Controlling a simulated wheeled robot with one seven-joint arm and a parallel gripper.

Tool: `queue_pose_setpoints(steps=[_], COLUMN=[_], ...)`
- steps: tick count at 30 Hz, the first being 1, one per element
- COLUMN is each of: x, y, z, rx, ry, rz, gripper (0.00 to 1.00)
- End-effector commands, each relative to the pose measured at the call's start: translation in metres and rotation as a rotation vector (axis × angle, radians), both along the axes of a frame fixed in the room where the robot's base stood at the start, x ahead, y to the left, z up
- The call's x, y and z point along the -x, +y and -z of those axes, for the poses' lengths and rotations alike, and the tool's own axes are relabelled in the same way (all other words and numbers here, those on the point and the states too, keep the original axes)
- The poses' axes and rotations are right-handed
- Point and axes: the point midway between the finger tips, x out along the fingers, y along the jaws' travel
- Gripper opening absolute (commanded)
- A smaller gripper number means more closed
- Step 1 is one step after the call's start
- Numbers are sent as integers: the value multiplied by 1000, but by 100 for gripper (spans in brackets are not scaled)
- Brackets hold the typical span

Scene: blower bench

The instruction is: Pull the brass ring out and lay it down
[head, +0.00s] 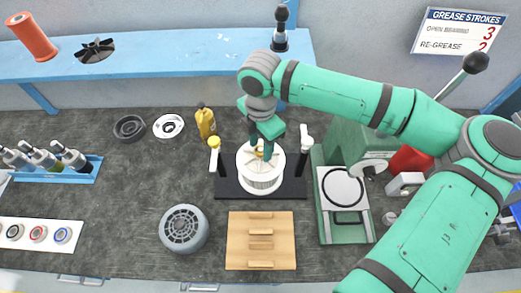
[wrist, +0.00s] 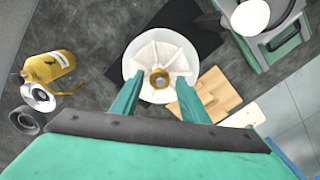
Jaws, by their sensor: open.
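The brass ring (wrist: 160,77) sits at the hub of the white finned housing (wrist: 135,62), seen from above in the wrist view. In the head view a small bit of the brass ring (head: 259,151) shows at the centre of the white housing (head: 260,182). My gripper (head: 262,150) is above the housing, pointing down. In the wrist view my gripper (wrist: 157,82) is open, with one finger on each side of the ring and nothing between them. I cannot tell whether the fingers touch the housing's fins.
A wooden slotted block (head: 260,258) lies in front. A grey motor cover (head: 183,230) is front left. A yellow bottle (head: 206,122) stands behind left.

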Motion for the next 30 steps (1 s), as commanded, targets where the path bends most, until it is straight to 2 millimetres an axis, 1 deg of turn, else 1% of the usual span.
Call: queue_pose_setpoints(steps=[3,4,5,6,8,9,30], x=[0,0,0,0,0,0,0], y=[0,0,0,0,0,0,0], z=[0,0,0,0,0,0,-7], rx=[0,0,0,0,0,0,0], ry=[0,0,0,0,0,0,0], rz=[0,0,0,0,0,0,0], gripper=[41,36,29,19,5,0,0])
